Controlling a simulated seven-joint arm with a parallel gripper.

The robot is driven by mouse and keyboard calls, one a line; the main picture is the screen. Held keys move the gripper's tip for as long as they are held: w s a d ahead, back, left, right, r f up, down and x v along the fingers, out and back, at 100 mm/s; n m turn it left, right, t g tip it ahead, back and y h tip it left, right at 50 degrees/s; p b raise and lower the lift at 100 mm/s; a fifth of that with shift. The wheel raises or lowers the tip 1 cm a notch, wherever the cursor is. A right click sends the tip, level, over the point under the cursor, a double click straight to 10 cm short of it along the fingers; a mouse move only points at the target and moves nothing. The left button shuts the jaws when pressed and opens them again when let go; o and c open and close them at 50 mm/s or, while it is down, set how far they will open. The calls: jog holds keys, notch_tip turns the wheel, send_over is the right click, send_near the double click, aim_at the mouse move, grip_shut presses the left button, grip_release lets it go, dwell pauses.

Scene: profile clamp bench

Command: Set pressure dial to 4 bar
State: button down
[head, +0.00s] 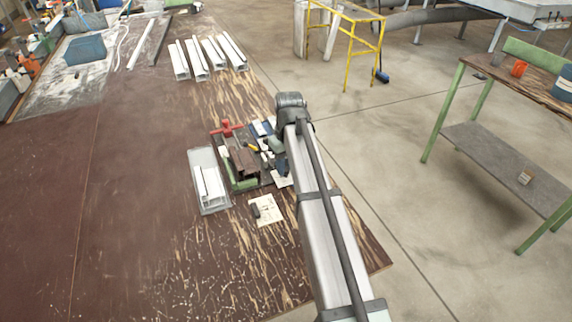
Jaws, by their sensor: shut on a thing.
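The clamp fixture (243,184) stands on the brown bench, with a green base, a brown block and a red handle (227,128) at its back left. My gripper (272,150) is small and dark at the fixture's right side, below the bend of my arm. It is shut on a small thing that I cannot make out. The fingertips blend into the parts around them. I cannot pick out the pressure dial or read its setting; my arm covers part of that side.
A clear tray with white profiles (209,188) lies left of the fixture. A paper sheet (270,212) with a dark object (255,211) lies in front. More white profiles (208,58) lie at the back.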

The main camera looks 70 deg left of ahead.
aim_at(288, 168)
jog(key=c, duration=0.9)
grip_release()
jog(key=shift+r, duration=0.15)
jog(key=r, duration=1.3)
jog(key=shift+w+r, duration=0.3)
